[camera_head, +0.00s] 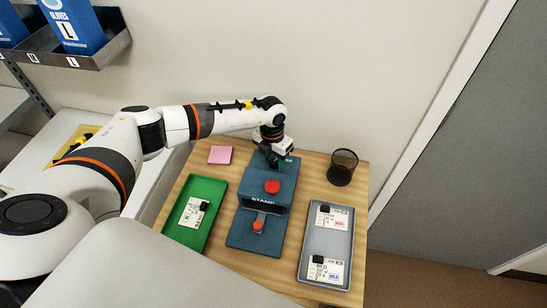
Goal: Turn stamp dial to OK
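The blue stamp machine (247,228), marked STAMP, stands in the middle of the wooden table. I cannot make out a dial with an OK mark; the back top of the machine is partly hidden by my gripper. My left gripper (270,158) points down at the back top edge of the machine, behind the red knob. Its fingers are small and dark, so I cannot tell whether they are open or touching. My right gripper is not in view.
A green tray (183,234) with a card lies left of the machine. A grey tray (310,243) with two cards lies right. A pink pad (220,155) and a black mesh cup (342,168) are at the back. A shelf bin (90,52) hangs upper left.

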